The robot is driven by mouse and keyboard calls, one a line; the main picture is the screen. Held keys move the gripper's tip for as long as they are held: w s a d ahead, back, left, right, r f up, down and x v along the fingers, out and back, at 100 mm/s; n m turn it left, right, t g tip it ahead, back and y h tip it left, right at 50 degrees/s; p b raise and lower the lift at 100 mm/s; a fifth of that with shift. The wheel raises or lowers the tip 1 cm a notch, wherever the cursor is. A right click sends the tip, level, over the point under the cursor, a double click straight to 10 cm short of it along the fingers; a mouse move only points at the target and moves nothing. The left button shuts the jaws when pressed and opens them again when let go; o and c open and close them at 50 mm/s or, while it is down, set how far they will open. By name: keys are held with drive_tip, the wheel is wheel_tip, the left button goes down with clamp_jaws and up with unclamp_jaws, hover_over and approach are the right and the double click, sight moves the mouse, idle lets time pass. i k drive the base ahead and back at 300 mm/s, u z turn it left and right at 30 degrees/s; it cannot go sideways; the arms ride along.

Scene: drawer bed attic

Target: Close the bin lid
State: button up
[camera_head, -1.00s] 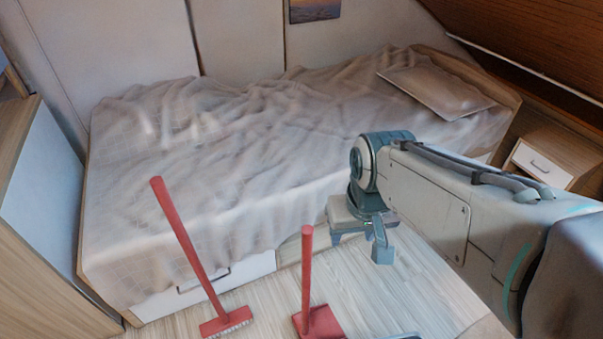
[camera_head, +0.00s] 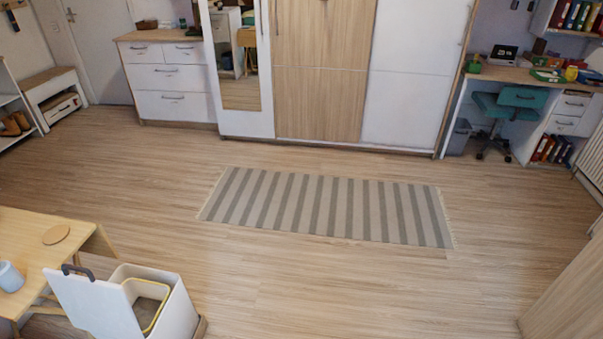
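A white bin (camera_head: 178,312) stands on the floor at the lower left of the head view, cut off by the bottom edge. Its white lid (camera_head: 92,304) is open and tilted up on the bin's left side. A dark handle (camera_head: 76,271) shows at the lid's top edge. Inside the bin I see a yellow-rimmed inner container (camera_head: 150,290). My gripper and arm are not in view now.
A wooden table (camera_head: 28,233) with a round mat and a pale cup is just left of the bin. A striped rug (camera_head: 325,207) lies mid-floor. A desk with a teal chair (camera_head: 498,107) and a small grey bin (camera_head: 458,137) is at the back right. Open floor surrounds the rug.

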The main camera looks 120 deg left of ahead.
sight(92, 304)
drive_tip(key=u, duration=3.45)
drive_tip(key=k, duration=0.45)
drive_tip(key=u, duration=2.25)
drive_tip(key=i, duration=1.15)
drive_tip(key=z, duration=0.4)
